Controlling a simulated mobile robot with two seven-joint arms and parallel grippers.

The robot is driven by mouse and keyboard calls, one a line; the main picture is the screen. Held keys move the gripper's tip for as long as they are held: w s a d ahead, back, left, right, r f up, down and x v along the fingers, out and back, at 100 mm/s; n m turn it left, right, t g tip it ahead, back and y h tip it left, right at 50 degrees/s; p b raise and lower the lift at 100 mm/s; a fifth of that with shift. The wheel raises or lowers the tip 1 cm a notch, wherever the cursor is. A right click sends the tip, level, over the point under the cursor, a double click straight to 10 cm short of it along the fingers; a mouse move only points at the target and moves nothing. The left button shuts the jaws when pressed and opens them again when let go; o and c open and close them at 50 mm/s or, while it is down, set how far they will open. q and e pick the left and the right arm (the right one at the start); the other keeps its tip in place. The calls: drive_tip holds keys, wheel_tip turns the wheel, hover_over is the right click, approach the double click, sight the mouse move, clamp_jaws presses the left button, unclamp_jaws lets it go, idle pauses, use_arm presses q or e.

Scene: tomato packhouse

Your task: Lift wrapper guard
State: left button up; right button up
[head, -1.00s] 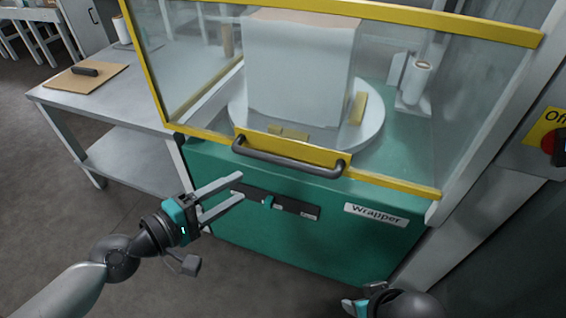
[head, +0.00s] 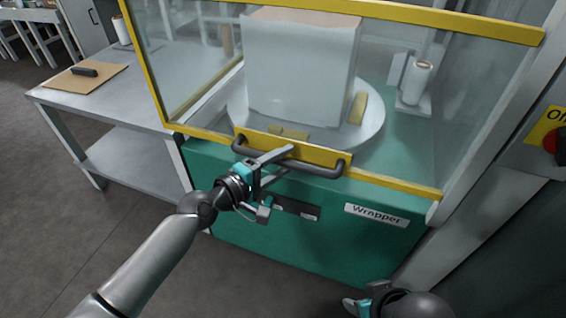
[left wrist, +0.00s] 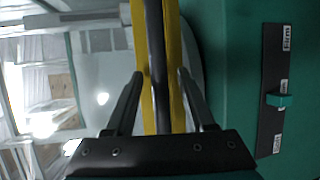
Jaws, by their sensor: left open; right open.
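The wrapper guard is a clear panel in a yellow frame (head: 395,183), lowered over the front of the green wrapper (head: 330,235). Its dark bar handle (head: 325,171) runs along the lower frame. My left gripper (head: 287,160) is open at the left half of the handle. In the left wrist view the handle bar (left wrist: 154,60) runs between the two open fingers (left wrist: 158,85), with the yellow frame behind it; I see clearance on both sides. My right gripper (head: 358,305) is open, low at the bottom edge, partly cut off and away from the guard.
Behind the guard, a wrapped white block (head: 300,70) stands on a round turntable (head: 370,130). A grey table (head: 60,98) with a clipboard (head: 85,76) is at left. A red knob on a yellow plate (head: 553,130) is at right. The floor in front is clear.

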use_arm(q)
drive_tip(key=shift+w+d, duration=0.15)
clamp_jaws()
idle(0.4)
idle(1.0)
